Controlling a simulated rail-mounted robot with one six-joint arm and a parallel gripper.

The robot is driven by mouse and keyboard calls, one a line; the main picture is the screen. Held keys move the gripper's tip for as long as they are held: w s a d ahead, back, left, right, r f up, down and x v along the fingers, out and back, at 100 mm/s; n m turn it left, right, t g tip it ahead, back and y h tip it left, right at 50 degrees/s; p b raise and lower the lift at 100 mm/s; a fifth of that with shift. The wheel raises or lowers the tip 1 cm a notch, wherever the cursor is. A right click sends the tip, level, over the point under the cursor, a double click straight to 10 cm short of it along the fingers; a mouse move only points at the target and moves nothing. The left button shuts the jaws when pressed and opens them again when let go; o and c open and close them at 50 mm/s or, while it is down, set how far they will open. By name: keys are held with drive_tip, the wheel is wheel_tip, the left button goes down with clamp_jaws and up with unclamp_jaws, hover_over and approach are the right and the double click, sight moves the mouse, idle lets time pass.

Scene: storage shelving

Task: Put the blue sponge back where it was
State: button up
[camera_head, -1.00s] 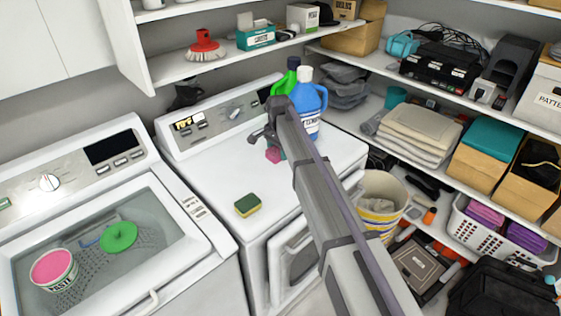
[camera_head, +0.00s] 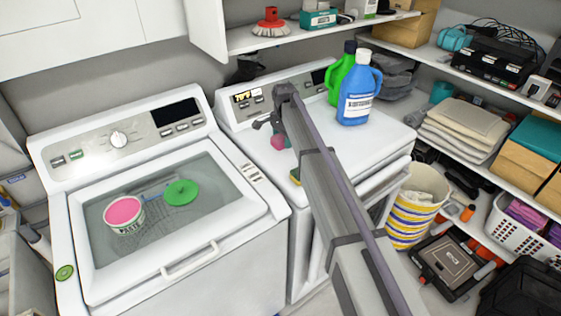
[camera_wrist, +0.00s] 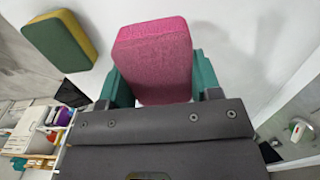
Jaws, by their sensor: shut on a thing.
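No blue sponge shows in either view. My gripper (camera_head: 277,130) is shut on a pink sponge (camera_head: 278,142), over the back left part of the right-hand white machine's top (camera_head: 385,152). In the wrist view, the pink sponge (camera_wrist: 152,58) sits between the teal fingers of my gripper (camera_wrist: 160,82). A green and yellow sponge (camera_wrist: 57,42) lies on the white top to its left there. In the head view, my arm partly hides this green and yellow sponge (camera_head: 296,175). I cannot tell whether the pink sponge touches the top.
A blue detergent bottle (camera_head: 357,92) and a green one (camera_head: 341,75) stand on the machine's back right. The left washer (camera_head: 255,212) has a clear lid, with a pink-topped tub (camera_head: 124,215) and a green round thing (camera_head: 181,192). A shelf (camera_head: 300,38) hangs above.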

sight(283, 157)
wheel_tip(283, 157, down, 6)
drive_tip(key=b, duration=0.4)
drive_tip(key=shift+f+b, duration=0.2)
drive_tip(key=shift+b, duration=0.1)
drive_tip(key=shift+r, duration=0.25)
drive_tip(key=shift+f, duration=0.2)
drive_tip(key=o, duration=0.8)
drive_tip(key=shift+o, duration=0.2)
drive_tip(key=shift+r, duration=0.1)
wheel_tip(283, 157, up, 12)
drive_tip(key=p, duration=1.3)
drive_tip(key=shift+r, duration=0.25)
drive_tip(key=shift+f, duration=0.15)
drive_tip(key=shift+s, duration=0.1)
